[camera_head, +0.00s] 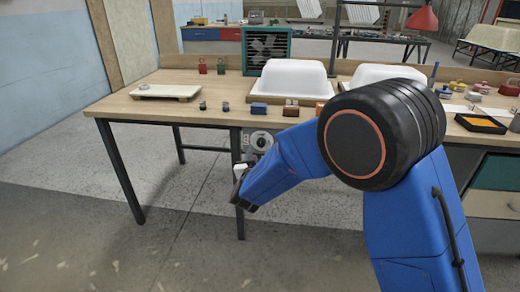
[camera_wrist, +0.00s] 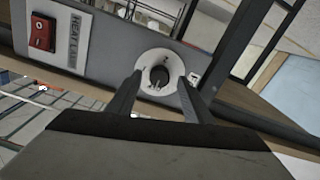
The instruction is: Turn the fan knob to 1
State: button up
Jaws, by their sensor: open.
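The fan knob (camera_wrist: 155,75) is a dark round knob on a white dial, set in a grey panel (camera_wrist: 110,55) in the wrist view. In the head view the white dial (camera_head: 262,141) shows under the table's front edge. The dial's marks are too small to read surely, so the setting cannot be told. My gripper (camera_wrist: 160,77) is open, with one finger on each side of the knob in the wrist view. Whether they touch it cannot be told. In the head view my gripper (camera_head: 239,174) is just below and left of the dial. A green-framed fan (camera_head: 267,50) stands on the table.
A red switch (camera_wrist: 43,33) labelled heat lamp sits on the same panel. A table leg (camera_head: 238,215) is close to my gripper. White tub shells (camera_head: 290,80) and small blocks stand on the table (camera_head: 180,108). The floor at left is clear.

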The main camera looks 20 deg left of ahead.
jog(key=shift+x, duration=0.75)
jog(key=shift+c, duration=0.3)
jog(key=c, duration=1)
